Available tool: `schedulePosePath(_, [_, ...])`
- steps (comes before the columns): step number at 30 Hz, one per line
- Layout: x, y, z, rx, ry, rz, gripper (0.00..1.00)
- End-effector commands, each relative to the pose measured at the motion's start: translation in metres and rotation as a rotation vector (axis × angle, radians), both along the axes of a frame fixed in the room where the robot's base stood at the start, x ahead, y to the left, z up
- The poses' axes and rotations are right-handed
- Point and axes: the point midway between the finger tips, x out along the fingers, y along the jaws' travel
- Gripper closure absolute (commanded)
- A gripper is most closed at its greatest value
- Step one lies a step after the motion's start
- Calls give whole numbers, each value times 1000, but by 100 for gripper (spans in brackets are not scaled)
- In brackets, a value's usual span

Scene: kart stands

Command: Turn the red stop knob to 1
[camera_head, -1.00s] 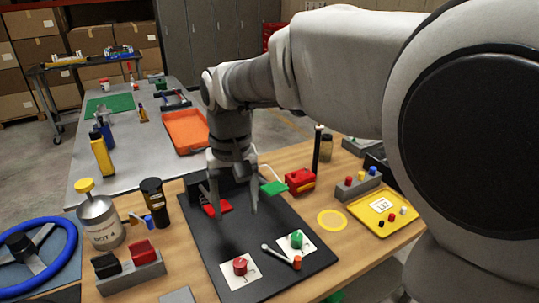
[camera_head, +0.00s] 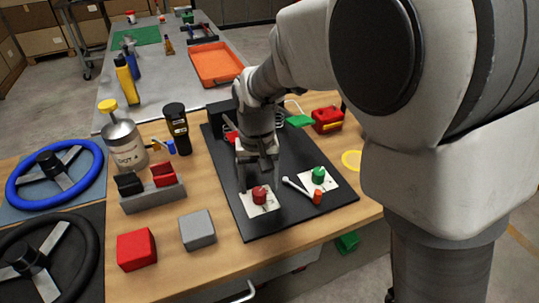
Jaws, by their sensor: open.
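The red stop knob (camera_head: 259,194) stands on a white square plate (camera_head: 262,206) near the front of the black mat (camera_head: 255,229). Its setting is too small to read. My gripper (camera_head: 257,186) points down over the mat, open and empty. Its fingers come down just above and behind the red knob in the picture; I cannot tell whether they touch it. A green knob (camera_head: 318,175) on a similar white plate sits to the right.
A grey block (camera_head: 197,230), a red block (camera_head: 137,249) and a holder with black and red clips (camera_head: 152,195) stand to the left. The wooden front edge is clear.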

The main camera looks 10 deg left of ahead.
Motion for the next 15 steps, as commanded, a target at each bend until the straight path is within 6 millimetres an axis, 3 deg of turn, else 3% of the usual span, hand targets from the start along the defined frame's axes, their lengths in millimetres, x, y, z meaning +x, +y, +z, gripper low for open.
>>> schedulePosePath(6, [0, 0, -26, 0, 1, 1, 31])
schedulePosePath(15, [0, 0, -31, 0, 0, 1, 31])
